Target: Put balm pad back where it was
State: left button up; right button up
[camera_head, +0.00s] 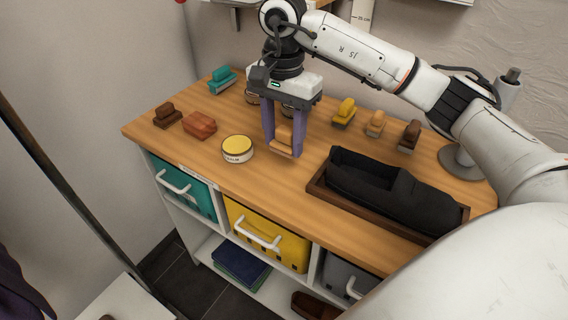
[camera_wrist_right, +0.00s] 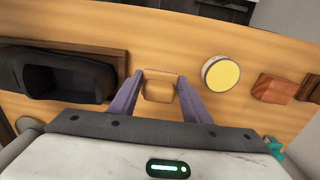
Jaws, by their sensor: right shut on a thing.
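My right gripper (camera_head: 283,146) is shut on a small tan pad, the likely balm pad (camera_head: 284,134), with one finger on each side. The pad also shows between the fingers in the wrist view (camera_wrist_right: 160,88). It is low over the wooden counter; I cannot tell whether it touches it. A round balm tin (camera_head: 237,149) with a yellow top stands just left of the gripper, apart from it. In the wrist view the tin (camera_wrist_right: 220,73) is to the right of the pad. My left gripper is not in view.
A black shoe (camera_head: 420,196) lies in a wooden tray (camera_head: 316,190) at right. A red-orange block (camera_head: 199,125), brown brush (camera_head: 167,117) and teal brush (camera_head: 222,80) are at left. Yellow (camera_head: 344,113), tan (camera_head: 375,123) and dark brown (camera_head: 409,135) brushes stand behind. Tins behind the gripper are partly hidden.

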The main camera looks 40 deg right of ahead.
aim_at(284, 131)
jog(key=shift+f, duration=3.05)
jog(key=shift+f, duration=0.15)
jog(key=o, duration=0.9)
jog(key=shift+o, duration=0.2)
notch_tip(284, 131, up, 12)
jog(key=shift+r, duration=0.2)
